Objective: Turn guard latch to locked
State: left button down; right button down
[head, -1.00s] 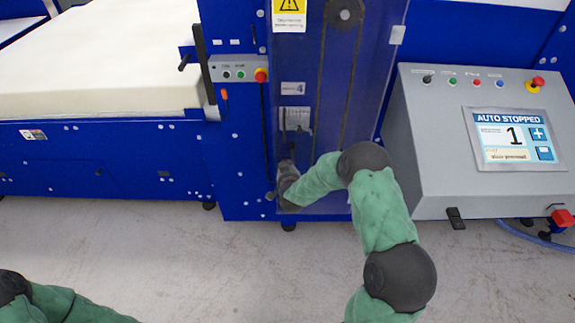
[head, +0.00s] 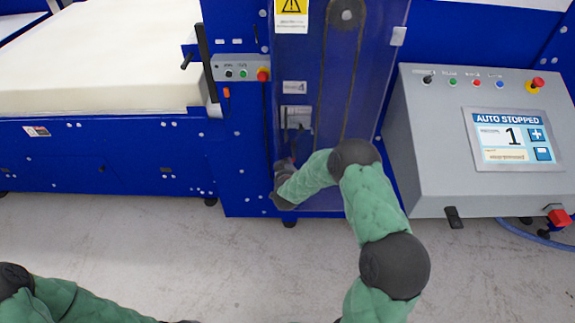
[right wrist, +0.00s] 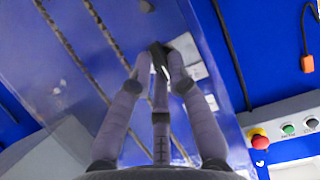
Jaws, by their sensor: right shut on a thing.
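The machine's blue see-through guard (head: 375,70) stands upright in the middle of the head view, with a belt behind it. My right gripper (head: 288,163) is low at the guard's left edge, small and partly hidden by its own wrist. In the right wrist view its fingers (right wrist: 157,62) close around a small dark latch handle (right wrist: 158,52) in front of the blue panel. The latch is too small and covered to read its angle in the head view. My left arm shows at the bottom left, but I cannot make out its gripper.
A control console (head: 430,180) with a screen reading AUTO STOPPED stands to the right. A cream foam block (head: 100,60) lies on the blue bed at the left. A small button box (head: 240,68) is above my right gripper. The grey floor in front is clear.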

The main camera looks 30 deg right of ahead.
jog(key=c, duration=1.3)
grip_release()
jog(key=shift+s+a+f, duration=0.2)
jog(key=shift+a+f, duration=0.15)
jog(key=shift+f, duration=0.2)
jog(key=shift+o, duration=0.5)
jog(key=shift+w, duration=0.15)
jog(key=shift+d+r, duration=0.2)
jog(key=shift+r, duration=0.1)
jog(key=v, duration=1.2)
